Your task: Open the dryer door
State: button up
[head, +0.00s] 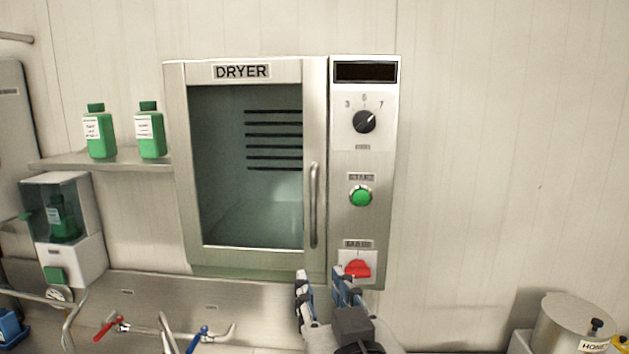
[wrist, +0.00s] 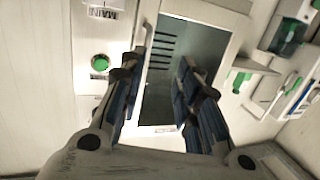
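The steel dryer (head: 245,262) is fixed to the wall, and its glass door (head: 220,150) looks shut. The door's upright bar handle (head: 314,205) is on its right side, beside the control panel (head: 378,215). My gripper (head: 323,278) is open and empty, below the handle and in front of the dryer's lower edge in the head view. In the wrist view the two fingers (wrist: 160,72) are spread with the door glass (wrist: 200,48) beyond them. The left finger there is close to the handle side of the door; I cannot tell any contact.
The panel has a black dial (head: 364,121), a green start button (head: 360,196) and a red switch (head: 357,268). Green bottles (head: 150,135) stand on a shelf (head: 110,161) at left. Sink taps (head: 165,330) are below. A steel pot (head: 570,325) is lower right. The right wall is bare.

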aim_at(314, 211)
notch_tip(314, 211, up, 5)
jog(key=t+h+p, duration=0.1)
jog(key=p, duration=0.2)
jog(key=shift+m, duration=0.4)
jog(key=w+p, duration=0.1)
jog(key=w, duration=0.5)
jog(key=w+a+p, duration=0.1)
jog(key=w, duration=0.4)
jog(key=w+a+p, duration=0.1)
jog(key=w, duration=0.5)
jog(key=shift+w+a, duration=0.1)
jog(key=shift+w, duration=0.25)
jog(key=shift+c, duration=0.2)
grip_shut()
